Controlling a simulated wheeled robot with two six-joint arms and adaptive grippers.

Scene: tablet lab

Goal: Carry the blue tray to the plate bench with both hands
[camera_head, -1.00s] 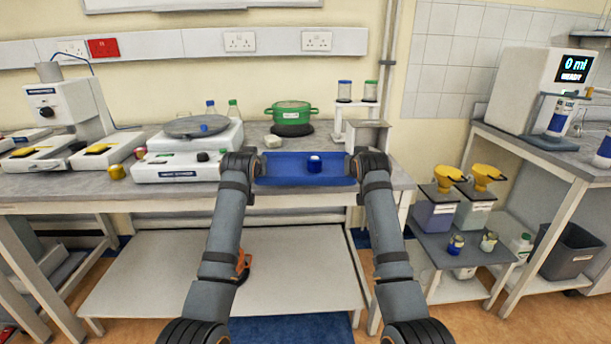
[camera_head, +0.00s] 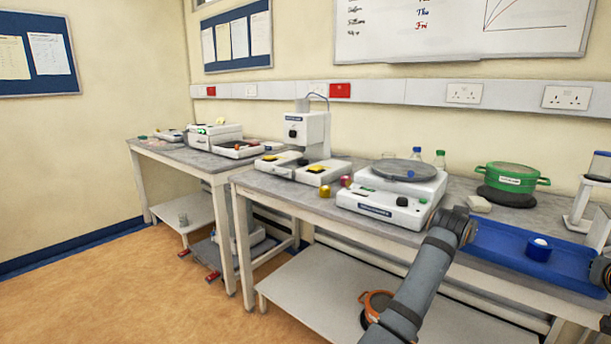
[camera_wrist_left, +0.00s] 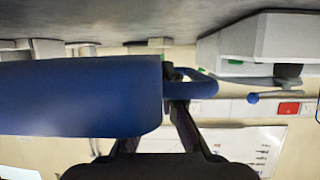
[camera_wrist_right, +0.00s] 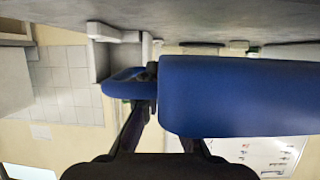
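The blue tray (camera_head: 505,249) is at the right of the head view, by the front edge of the near bench (camera_head: 285,190). I cannot tell which bench is the plate bench.
The near bench holds a white balance-like device (camera_head: 390,195), a green pot (camera_head: 510,178) on a dark base, and a white instrument (camera_head: 307,130). A farther bench (camera_head: 180,152) stands left with devices on it. Open floor (camera_head: 110,270) lies at the left. An orange object (camera_head: 376,305) is on the lower shelf.

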